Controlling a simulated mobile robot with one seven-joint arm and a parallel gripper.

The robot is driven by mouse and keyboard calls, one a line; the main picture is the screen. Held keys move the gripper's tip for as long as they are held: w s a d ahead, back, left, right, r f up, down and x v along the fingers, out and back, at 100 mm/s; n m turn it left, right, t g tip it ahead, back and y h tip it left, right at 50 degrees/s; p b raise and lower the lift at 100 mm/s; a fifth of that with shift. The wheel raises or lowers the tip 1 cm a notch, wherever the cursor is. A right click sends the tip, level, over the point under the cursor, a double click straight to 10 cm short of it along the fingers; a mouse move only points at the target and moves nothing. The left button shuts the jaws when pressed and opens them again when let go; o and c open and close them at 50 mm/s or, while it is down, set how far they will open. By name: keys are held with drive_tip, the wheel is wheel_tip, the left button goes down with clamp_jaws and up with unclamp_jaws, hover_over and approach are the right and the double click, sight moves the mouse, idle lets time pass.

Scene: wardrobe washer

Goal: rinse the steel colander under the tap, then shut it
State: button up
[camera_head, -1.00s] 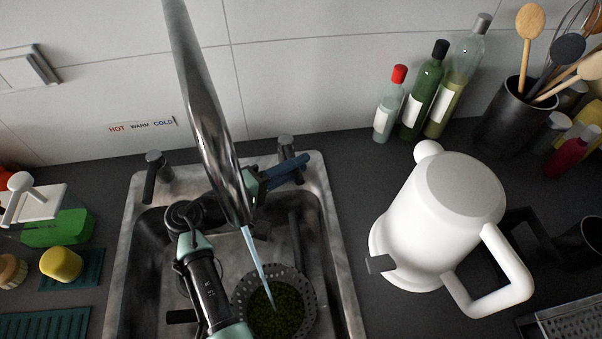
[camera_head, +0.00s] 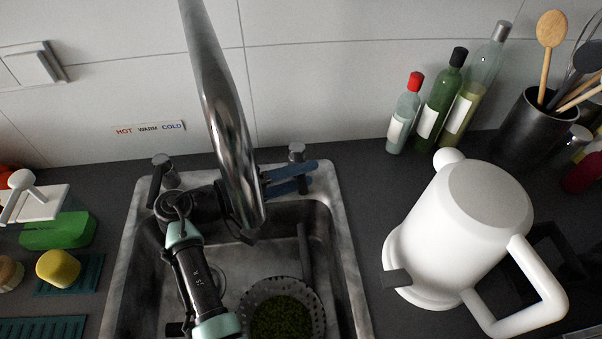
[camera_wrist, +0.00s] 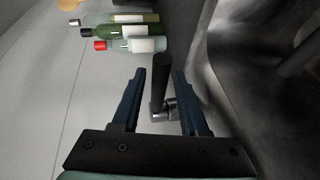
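The steel colander (camera_head: 316,306) lies low in the sink, its lower edge cut off by the picture; small green pieces (camera_head: 282,318) fill it. The chrome tap spout (camera_head: 222,110) hangs above the sink, and no water stream shows from it. A left tap handle (camera_head: 160,176) and a right tap handle (camera_head: 297,153) stand at the sink's back. My gripper (camera_head: 312,174) is at the right handle, partly behind the spout. In the wrist view, its blue fingers (camera_wrist: 159,82) stand apart on either side of the dark handle lever (camera_wrist: 161,72), with gaps visible on both sides.
A white jug (camera_head: 455,225) stands on the counter right of the sink. Several bottles (camera_head: 430,108) and a utensil pot (camera_head: 535,125) are at the back right. A yellow sponge (camera_head: 58,268) and green soap (camera_head: 58,231) are at left. A HOT WARM COLD label (camera_head: 149,129) is on the wall.

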drive_tip(key=shift+o, duration=0.3)
drive_tip(key=b+v, duration=0.1)
drive_tip(key=v, duration=1.2)
